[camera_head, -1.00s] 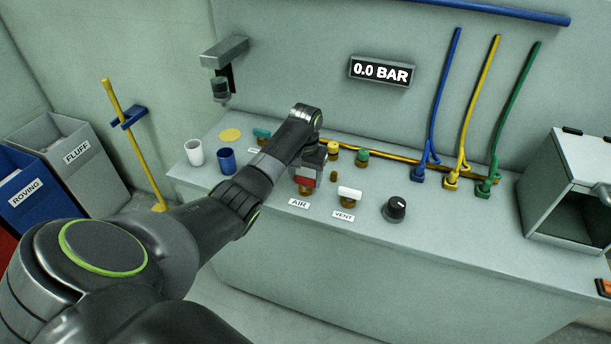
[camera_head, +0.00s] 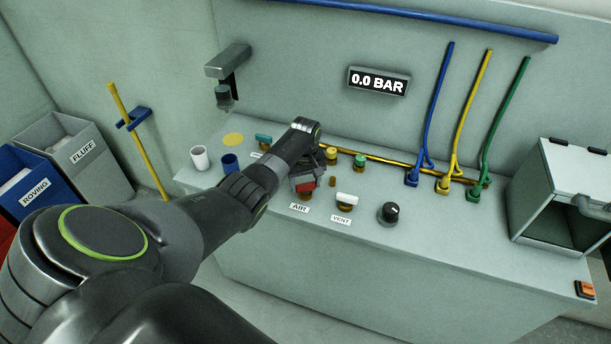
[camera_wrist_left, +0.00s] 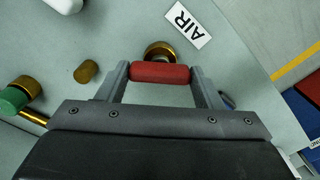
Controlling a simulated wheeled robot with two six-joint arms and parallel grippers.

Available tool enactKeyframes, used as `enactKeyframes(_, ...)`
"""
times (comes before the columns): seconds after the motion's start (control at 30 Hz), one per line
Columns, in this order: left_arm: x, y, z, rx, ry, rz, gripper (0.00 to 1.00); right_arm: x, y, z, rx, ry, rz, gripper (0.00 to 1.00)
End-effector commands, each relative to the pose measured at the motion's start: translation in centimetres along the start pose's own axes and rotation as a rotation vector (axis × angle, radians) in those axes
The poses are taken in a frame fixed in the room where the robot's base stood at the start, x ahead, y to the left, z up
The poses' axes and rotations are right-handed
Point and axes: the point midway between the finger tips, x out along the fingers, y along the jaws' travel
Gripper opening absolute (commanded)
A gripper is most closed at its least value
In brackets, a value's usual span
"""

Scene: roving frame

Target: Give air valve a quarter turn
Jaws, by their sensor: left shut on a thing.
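The air valve has a red handle (camera_head: 304,185) on a brass base, beside the AIR label (camera_head: 299,208) on the bench. My left gripper (camera_head: 305,178) is over it in the head view, with the arm hiding part of the area. In the left wrist view, the red handle (camera_wrist_left: 160,72) lies lengthwise between the two fingertips of my left gripper (camera_wrist_left: 160,74), which are shut on its ends. The brass base (camera_wrist_left: 160,50) shows just past the handle. The pressure display (camera_head: 378,81) on the wall reads 0.0 BAR. My right gripper is not in view.
The white vent valve (camera_head: 346,199) and a black knob (camera_head: 389,212) stand right of the air valve. Yellow (camera_head: 331,154) and green (camera_head: 360,160) knobs stand behind. A white cup (camera_head: 200,158) and blue cup (camera_head: 230,162) are at left. A grey box (camera_head: 560,195) stands at right.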

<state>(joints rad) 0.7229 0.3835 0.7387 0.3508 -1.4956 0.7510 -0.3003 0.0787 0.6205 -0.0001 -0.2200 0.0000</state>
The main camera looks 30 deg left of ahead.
Motion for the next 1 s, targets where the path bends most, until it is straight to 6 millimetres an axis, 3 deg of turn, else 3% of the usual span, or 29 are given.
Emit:
enactKeyframes(0.4, -0.5, 0.1, -0.2, -0.394, 0.004, 0.002, 0.37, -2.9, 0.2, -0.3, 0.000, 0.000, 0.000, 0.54)
enactKeyframes(1.0, -0.3, 0.1, -0.3, -0.853, 0.006, 0.004, 0.37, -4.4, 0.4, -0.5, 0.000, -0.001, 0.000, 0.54)
